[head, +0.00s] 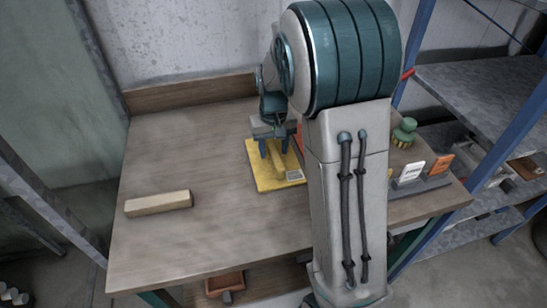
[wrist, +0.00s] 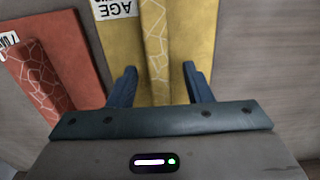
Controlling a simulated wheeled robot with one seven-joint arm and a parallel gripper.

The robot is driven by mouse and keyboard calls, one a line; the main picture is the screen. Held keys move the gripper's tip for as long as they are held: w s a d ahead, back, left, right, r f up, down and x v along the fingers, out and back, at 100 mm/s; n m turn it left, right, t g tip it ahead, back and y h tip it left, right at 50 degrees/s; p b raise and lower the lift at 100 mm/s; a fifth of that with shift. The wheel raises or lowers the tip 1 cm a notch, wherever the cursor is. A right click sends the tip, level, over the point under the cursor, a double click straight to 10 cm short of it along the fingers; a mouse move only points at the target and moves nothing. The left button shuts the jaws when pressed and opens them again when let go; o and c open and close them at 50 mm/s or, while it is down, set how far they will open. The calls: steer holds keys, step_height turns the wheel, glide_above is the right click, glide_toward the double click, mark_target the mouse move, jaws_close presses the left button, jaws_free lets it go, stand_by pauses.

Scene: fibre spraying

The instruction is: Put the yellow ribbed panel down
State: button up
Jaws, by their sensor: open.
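The yellow ribbed panel (head: 259,176) lies flat on the wooden workbench, near its middle. A raised rib runs along it, and a white label sits at one corner. In the wrist view the panel (wrist: 120,52) shows its cracked-pattern rib (wrist: 155,45) between my fingers. My gripper (head: 273,149) is open above the panel, its blue fingers (wrist: 160,84) standing apart on either side of the rib. Gaps show between each finger and the rib. I cannot tell whether the fingertips touch the panel's base.
A red ribbed panel (wrist: 62,68) lies close beside the yellow one, mostly hidden by my arm in the head view. A wooden block (head: 158,203) lies on the left of the bench (head: 190,150). A green-topped brush (head: 404,132) and label cards (head: 411,172) stand at right.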

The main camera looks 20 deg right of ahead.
jaws_close()
steer(key=shift+r, duration=0.15)
